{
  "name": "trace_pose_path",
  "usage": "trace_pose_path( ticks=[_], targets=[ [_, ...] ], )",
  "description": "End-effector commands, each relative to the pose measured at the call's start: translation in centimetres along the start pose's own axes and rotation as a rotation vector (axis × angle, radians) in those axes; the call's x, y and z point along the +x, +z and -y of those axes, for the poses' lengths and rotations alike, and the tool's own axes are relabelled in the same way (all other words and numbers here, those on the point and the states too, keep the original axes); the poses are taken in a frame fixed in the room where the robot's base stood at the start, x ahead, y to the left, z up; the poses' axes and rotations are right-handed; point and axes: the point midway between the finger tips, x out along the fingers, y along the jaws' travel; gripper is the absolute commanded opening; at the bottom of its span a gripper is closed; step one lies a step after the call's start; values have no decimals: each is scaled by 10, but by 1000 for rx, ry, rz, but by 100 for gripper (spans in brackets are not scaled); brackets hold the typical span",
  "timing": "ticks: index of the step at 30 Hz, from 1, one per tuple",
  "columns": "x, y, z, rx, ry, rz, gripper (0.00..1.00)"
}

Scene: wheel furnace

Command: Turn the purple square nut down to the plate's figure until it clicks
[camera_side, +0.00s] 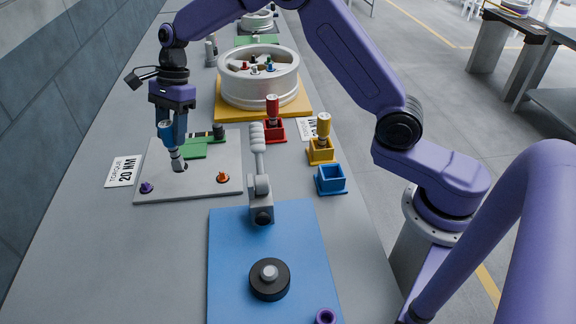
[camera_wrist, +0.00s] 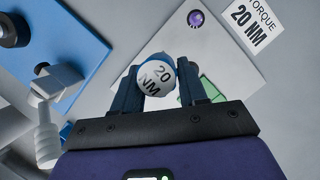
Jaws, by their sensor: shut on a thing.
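The purple nut (camera_side: 146,187) sits at the near left corner of a light grey plate (camera_side: 210,185); it also shows in the wrist view (camera_wrist: 195,18). My gripper (camera_side: 171,128) is shut on a blue torque driver (camera_side: 166,132), whose white end cap (camera_wrist: 156,76) reads 20 NM. The driver's grey lower end (camera_side: 178,163) is over the plate, right of and farther back than the purple nut, apart from it. I cannot tell whether it touches the plate. A card (camera_side: 123,171) beside the plate reads TORQUE 20 NM. The nut's square shape is too small to make out.
An orange nut (camera_side: 222,177) and a green block (camera_side: 195,151) are on the plate. Right of it stand a red driver (camera_side: 272,106), a yellow driver (camera_side: 323,127) and an empty blue holder (camera_side: 330,179).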

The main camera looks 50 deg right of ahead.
Motion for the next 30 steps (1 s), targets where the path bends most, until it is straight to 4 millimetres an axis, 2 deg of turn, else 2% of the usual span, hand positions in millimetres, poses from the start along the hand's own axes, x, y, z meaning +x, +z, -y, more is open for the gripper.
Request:
trace_pose_path(
  ticks=[6, 16, 27, 30],
  targets=[
    [6, 21, 25, 26, -11, 1, 0],
    [13, 46, 55, 61, -25, 1, 0],
    [17, 62, 75, 85, -34, 0, 0],
    [29, 56, 74, 87, -30, 0, 0]
  ],
)
